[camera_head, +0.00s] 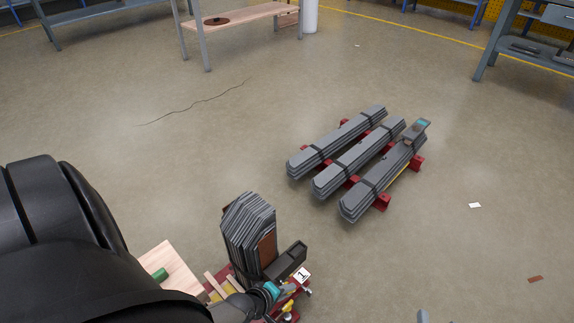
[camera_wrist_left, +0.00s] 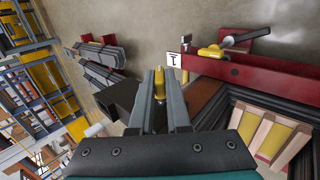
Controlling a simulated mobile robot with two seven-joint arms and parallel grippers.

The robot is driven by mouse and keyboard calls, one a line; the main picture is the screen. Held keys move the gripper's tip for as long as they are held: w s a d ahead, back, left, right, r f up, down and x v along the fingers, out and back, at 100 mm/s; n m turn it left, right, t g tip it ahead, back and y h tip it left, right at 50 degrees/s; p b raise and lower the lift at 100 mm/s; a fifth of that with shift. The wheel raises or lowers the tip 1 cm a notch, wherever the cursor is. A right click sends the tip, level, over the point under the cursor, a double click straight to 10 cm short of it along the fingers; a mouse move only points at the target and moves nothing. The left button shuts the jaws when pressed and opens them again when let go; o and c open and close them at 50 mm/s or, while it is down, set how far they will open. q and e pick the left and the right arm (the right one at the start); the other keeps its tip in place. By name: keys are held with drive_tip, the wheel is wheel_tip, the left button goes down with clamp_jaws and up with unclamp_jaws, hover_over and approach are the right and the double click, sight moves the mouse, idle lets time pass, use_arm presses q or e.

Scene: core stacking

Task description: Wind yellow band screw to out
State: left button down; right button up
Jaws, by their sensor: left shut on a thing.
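In the head view my left gripper (camera_head: 272,290) is at the front edge of a red fixture (camera_head: 305,291) with a white tag marked 1. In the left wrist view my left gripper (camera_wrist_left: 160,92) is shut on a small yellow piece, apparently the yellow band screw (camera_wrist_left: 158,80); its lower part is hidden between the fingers. Another yellow part (camera_wrist_left: 211,52) with a metal rod sits on the red bar (camera_wrist_left: 225,72), right of the fingers. A grey tip at the bottom edge of the head view seems to be my right gripper (camera_head: 422,316); its jaws cannot be made out.
A stack of grey core sheets (camera_head: 248,232) stands in the fixture, close to my left gripper. A dark box (camera_head: 287,260) is beside it. Several strapped bundles (camera_head: 350,160) lie on red supports farther back. A wooden bench (camera_head: 235,17) stands behind.

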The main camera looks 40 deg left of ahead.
use_arm(q)
drive_tip(key=shift+w, duration=0.1)
drive_tip(key=shift+d+f+t+b, duration=0.15)
drive_tip(key=shift+t+b, duration=0.3)
drive_tip(key=shift+t, duration=0.65)
use_arm(e)
drive_tip(key=shift+s+a+r+m+t+y, duration=0.3)
drive_tip(key=shift+s+a+r+t, duration=0.2)
drive_tip(key=shift+t, duration=0.4)
use_arm(q)
drive_tip(key=shift+f+t, duration=0.15)
drive_tip(key=shift+t, duration=0.35)
drive_tip(key=shift+s+a, duration=0.2)
drive_tip(key=shift+t, duration=0.4)
drive_tip(key=c, duration=0.9)
unclamp_jaws()
